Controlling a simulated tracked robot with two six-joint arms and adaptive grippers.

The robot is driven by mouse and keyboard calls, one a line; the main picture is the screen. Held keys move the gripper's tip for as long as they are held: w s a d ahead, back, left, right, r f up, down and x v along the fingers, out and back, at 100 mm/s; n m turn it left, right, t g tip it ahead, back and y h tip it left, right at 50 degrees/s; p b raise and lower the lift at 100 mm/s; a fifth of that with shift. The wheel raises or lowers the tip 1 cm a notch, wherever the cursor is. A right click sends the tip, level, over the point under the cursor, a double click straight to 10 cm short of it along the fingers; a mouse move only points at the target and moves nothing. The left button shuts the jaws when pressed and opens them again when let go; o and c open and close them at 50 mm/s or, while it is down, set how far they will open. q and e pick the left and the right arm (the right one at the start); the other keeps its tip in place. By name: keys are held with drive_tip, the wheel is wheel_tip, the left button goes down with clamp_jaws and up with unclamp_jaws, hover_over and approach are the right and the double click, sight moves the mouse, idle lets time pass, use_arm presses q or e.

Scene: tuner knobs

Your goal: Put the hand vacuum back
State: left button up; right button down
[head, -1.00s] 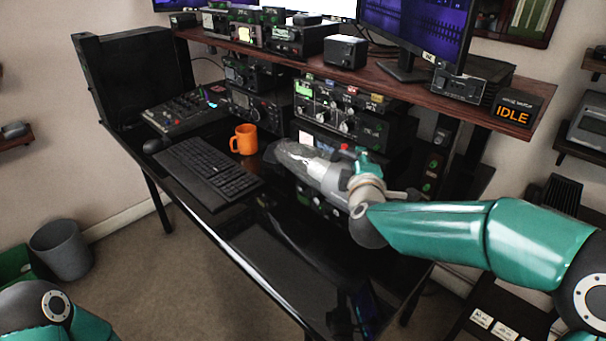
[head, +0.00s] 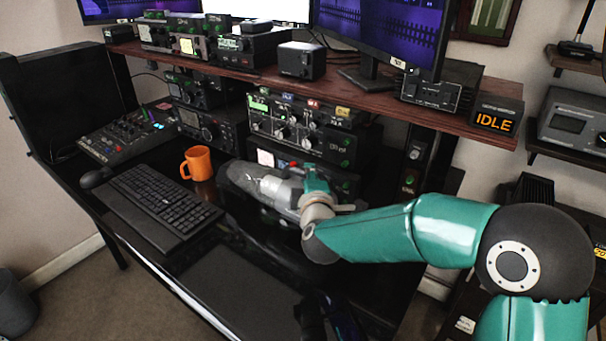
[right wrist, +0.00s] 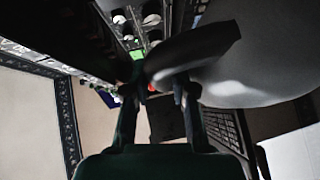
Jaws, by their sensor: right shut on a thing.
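The hand vacuum (head: 262,186), grey with a clear, smoky nose, is in my right gripper in front of the radio units under the shelf. Its nose points left towards the orange mug. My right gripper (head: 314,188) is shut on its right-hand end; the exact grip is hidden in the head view. In the right wrist view the grey vacuum body (right wrist: 255,60) fills the upper right, and the gripper fingers (right wrist: 160,88) close at its dark part. I cannot tell whether the vacuum touches the desk.
The orange mug (head: 198,162) stands close left of the vacuum's nose, beside the keyboard (head: 155,205). Radio units (head: 300,130) stand close behind under the wooden shelf (head: 390,98). A side shelf (head: 565,150) is at the right.

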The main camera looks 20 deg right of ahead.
drive_tip(key=shift+d+f+b, duration=0.1)
drive_tip(key=shift+f+b, duration=0.5)
drive_tip(key=shift+f, duration=1.65)
drive_tip(key=c, duration=1)
unclamp_jaws()
drive_tip(key=shift+s+f, duration=0.1)
drive_tip(key=shift+f, duration=0.1)
drive_tip(key=shift+o, duration=0.2)
drive_tip(key=v, duration=1.2)
